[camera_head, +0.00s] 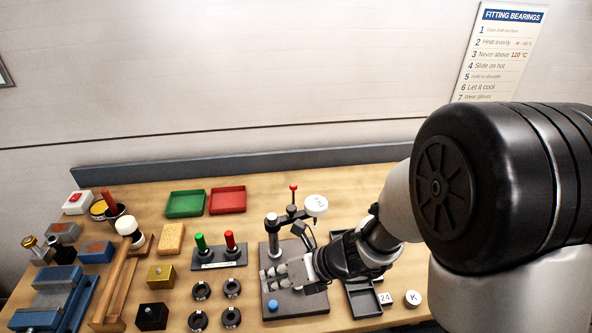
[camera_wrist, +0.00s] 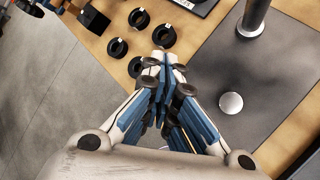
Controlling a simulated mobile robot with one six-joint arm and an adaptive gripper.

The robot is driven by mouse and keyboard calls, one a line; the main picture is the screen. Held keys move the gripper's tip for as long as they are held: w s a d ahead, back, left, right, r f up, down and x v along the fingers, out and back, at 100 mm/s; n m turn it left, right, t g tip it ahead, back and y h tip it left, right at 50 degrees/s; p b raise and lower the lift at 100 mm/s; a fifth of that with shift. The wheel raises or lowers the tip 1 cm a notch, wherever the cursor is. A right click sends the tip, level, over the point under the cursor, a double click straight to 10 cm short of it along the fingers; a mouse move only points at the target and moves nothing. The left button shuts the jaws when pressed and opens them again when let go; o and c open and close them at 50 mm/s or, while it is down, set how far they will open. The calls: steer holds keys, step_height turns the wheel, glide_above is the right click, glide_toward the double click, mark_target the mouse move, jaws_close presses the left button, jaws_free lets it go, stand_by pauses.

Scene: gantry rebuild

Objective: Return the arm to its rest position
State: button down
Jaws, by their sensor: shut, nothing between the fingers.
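My gripper (camera_wrist: 166,62) points down in the wrist view with its fingertips together and nothing between them. In the head view my arm reaches from the right, and my gripper (camera_head: 283,275) is over the dark grey plate (camera_head: 298,302) of the gauge stand, beside its post (camera_head: 274,243). I cannot tell its exact height above the plate. The blue-topped knob (camera_head: 272,304) on the plate is in front of my gripper in the head view. A pale round knob (camera_wrist: 231,103) shows right of my fingers in the wrist view.
Several black rings (camera_head: 201,291) lie left of the plate. A holder with green and red handles (camera_head: 219,258) stands behind them. A dark tray (camera_head: 362,298), a 24 tile (camera_head: 386,298) and a K disc (camera_head: 413,299) are on the right. A blue vise (camera_head: 55,290) is far left.

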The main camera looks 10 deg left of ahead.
steer(key=s+d+r+n+h, duration=0.1)
steer(key=s+d+r+n, duration=0.25)
steer(key=r+n, duration=0.3)
steer(key=s+d+r+n+h, duration=0.1)
steer(key=s+d+r+n, duration=0.3)
steer(key=n, duration=0.4)
steer(key=s+d+r+n+t+h, duration=0.1)
steer(key=s+d+r+n+h, duration=0.2)
steer(key=d+n, duration=0.4)
steer(key=s+d+r+n+t+h, duration=0.1)
steer(key=s+d+r+n+h, duration=0.2)
steer(key=d+n, duration=0.4)
steer(key=shift+s+d+r+n+t+h, duration=0.15)
steer(key=shift+s+d+n+t+h, duration=0.3)
steer(key=shift+s+d, duration=0.55)
